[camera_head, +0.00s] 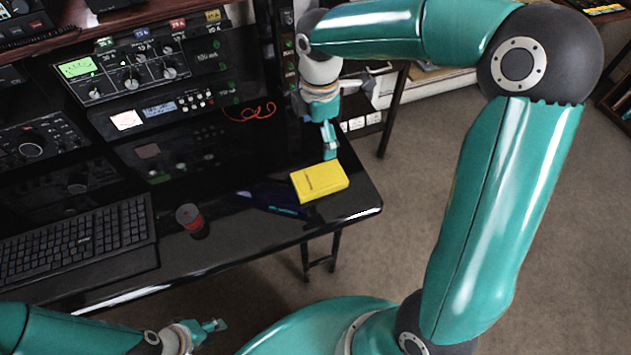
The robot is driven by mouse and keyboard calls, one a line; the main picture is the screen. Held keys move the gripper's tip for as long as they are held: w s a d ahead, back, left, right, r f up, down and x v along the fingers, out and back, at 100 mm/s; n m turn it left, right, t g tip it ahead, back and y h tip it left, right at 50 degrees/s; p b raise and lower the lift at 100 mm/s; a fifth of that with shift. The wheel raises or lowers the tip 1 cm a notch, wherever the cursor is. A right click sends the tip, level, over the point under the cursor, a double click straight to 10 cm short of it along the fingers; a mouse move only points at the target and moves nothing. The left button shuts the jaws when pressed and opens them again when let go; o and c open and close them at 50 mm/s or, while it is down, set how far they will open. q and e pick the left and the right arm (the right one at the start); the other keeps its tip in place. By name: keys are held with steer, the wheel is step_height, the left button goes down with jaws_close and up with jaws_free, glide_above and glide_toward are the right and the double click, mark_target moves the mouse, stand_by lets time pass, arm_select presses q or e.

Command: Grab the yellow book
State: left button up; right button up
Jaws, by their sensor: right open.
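The yellow book (319,181) lies flat on the glossy black desk (349,206), near its right front corner. My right gripper (330,147) points down just behind the book, with its fingertips close to the book's back edge. It is open and empty; I cannot tell whether a finger touches the book. My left gripper (212,327) is low at the bottom left, in front of the desk and away from the book. Its finger gap is too small to judge.
A black keyboard (77,238) lies at the desk's left. Radio equipment (140,65) fills the back, and a thin red cable (252,113) lies behind the book. Bare floor is to the right.

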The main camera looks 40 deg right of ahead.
glide_above(319, 176)
step_height(319, 176, down, 8)
steer(key=shift+d+f, duration=0.1)
steer(key=shift+f, duration=0.1)
steer(key=shift+s+f, duration=0.1)
steer(key=shift+f, duration=3)
steer(key=c, duration=1.2)
steer(key=shift+c, duration=0.2)
steer(key=shift+r, duration=0.15)
